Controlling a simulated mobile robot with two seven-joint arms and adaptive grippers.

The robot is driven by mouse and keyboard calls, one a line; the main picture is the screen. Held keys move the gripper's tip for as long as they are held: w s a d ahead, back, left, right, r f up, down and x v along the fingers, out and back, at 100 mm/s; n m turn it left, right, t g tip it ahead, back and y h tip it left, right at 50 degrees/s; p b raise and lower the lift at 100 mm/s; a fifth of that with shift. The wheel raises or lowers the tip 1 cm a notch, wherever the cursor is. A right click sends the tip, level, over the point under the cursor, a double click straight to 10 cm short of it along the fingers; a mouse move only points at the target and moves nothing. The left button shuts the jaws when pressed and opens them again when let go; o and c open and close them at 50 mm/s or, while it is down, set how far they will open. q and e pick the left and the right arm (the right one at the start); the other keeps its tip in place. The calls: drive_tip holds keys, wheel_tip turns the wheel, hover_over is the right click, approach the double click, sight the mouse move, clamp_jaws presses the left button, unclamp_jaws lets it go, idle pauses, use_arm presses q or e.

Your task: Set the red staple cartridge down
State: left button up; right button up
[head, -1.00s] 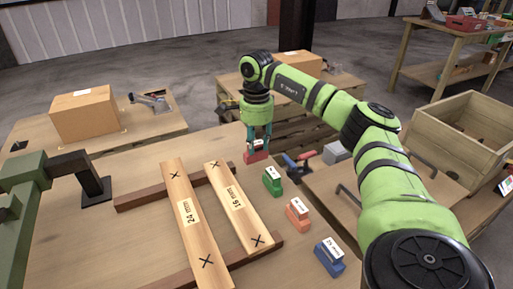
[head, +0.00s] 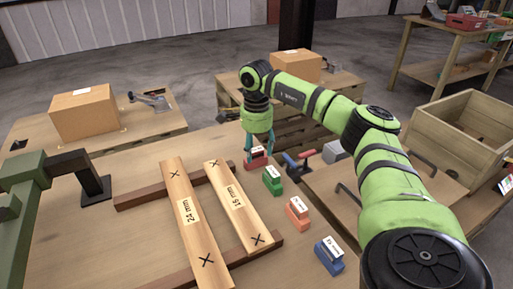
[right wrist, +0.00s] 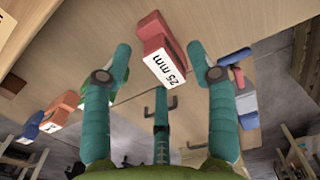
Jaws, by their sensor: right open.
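The red staple cartridge (head: 258,160) stands at the far end of a row of cartridges on the wooden table. Its white label reads 25 mm in the right wrist view, where its red body (right wrist: 152,32) shows between the fingers. My right gripper (head: 260,147) is open around it. In the right wrist view, the two teal fingers of my right gripper (right wrist: 160,55) stand apart with gaps on both sides of the cartridge. The cartridge appears to rest on the tabletop. My left gripper is not in view.
A green cartridge (head: 272,183), an orange one (head: 297,216) and a blue one (head: 329,257) line the table's right side. Boards marked 24 mm (head: 183,200) and 16 mm (head: 228,190) lie on dark rails. Red- and blue-handled tools (head: 299,162) lie beyond the cartridges.

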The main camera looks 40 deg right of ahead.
sight(257, 151)
wheel_tip(257, 151, up, 12)
idle(0.4)
idle(0.6)
